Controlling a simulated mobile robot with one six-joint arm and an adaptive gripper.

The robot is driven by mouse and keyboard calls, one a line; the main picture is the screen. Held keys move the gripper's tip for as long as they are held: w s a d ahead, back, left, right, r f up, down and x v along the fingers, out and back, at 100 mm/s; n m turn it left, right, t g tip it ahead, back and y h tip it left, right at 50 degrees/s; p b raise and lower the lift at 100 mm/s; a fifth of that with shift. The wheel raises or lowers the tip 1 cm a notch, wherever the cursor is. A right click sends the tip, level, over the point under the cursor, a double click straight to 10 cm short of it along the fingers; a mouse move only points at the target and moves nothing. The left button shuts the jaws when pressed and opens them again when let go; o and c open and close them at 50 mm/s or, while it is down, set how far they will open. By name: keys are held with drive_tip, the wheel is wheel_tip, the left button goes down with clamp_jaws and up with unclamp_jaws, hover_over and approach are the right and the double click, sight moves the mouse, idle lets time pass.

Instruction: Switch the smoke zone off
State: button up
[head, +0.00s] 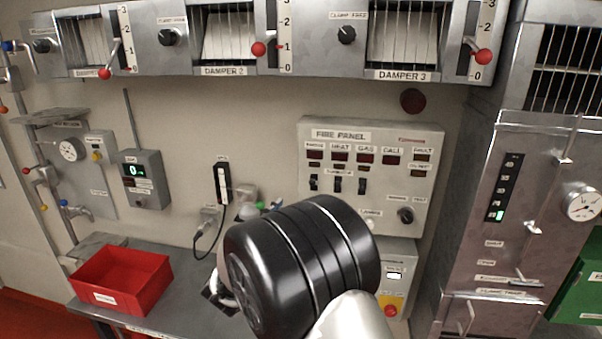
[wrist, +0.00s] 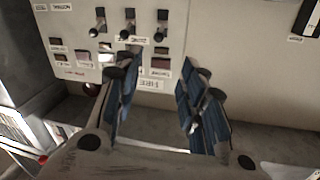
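The fire panel (head: 430,165) is on the wall, centre right in the head view. It also shows upside down at the top of the wrist view (wrist: 25,45). Its smoke zone switch (head: 314,183) is the leftmost of its toggles, below the smoke display. In the wrist view the smoke switch (wrist: 161,22) is the rightmost toggle; its exact setting is too small to tell. My gripper (wrist: 160,68) is open and empty, its blue-padded fingers apart in front of the panel, with no visible contact on a switch. My arm hides the gripper in the head view.
The heat switch (head: 337,185) and gas switch (head: 362,186) sit close beside the smoke switch. A round knob (head: 405,215) is at the panel's lower right. Dampers with red-knobbed levers line the wall above. A red bin (head: 120,280) stands on the bench at left.

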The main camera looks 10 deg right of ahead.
sight(311, 184)
drive_tip(key=x, duration=1.7)
drive_tip(key=shift+d+p, duration=0.15)
drive_tip(key=shift+p, duration=0.15)
drive_tip(key=shift+c, duration=0.6)
clamp_jaws()
